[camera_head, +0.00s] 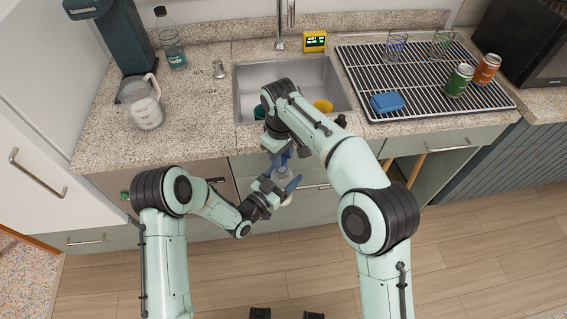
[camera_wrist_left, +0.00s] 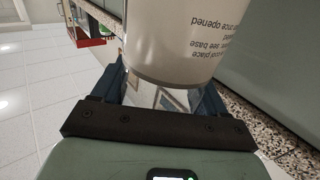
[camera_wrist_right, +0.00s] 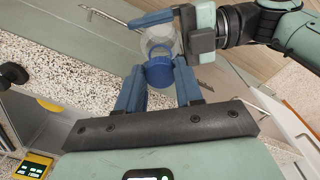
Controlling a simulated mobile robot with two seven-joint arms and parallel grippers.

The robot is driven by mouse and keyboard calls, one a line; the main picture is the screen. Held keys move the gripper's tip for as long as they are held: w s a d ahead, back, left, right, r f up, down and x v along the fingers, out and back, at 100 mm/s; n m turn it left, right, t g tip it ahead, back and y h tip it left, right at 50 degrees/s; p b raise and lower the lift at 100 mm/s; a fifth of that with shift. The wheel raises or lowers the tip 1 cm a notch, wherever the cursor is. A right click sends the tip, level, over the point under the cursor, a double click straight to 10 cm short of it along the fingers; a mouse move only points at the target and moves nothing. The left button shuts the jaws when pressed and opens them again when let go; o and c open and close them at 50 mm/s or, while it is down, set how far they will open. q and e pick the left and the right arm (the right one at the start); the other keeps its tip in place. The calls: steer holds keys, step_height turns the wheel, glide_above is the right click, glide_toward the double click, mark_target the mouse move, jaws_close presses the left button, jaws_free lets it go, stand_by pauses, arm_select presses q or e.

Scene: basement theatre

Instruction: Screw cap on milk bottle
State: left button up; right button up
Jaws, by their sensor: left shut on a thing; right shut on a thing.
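The milk bottle, pale and clear-sided with printed text, stands between my left gripper's fingers in the left wrist view (camera_wrist_left: 178,45). My left gripper (camera_head: 279,185) is shut on the bottle in front of the counter. In the right wrist view the blue cap (camera_wrist_right: 159,72) is between the fingers of my right gripper (camera_wrist_right: 159,85), which is shut on it. The bottle (camera_wrist_right: 160,40) lies just beyond the cap, in line with it. I cannot tell whether cap and bottle touch. In the head view my right gripper (camera_head: 281,156) is just above the bottle and hides the cap.
Behind the grippers are the counter edge and a sink (camera_head: 245,75) with a yellow item (camera_head: 323,106) in it. A drying rack (camera_head: 425,75) holds a blue sponge (camera_head: 387,102) and cans. A jug (camera_head: 146,110) stands at left. The floor in front is clear.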

steer(key=shift+f, duration=0.9)
steer(key=shift+f, duration=0.6)
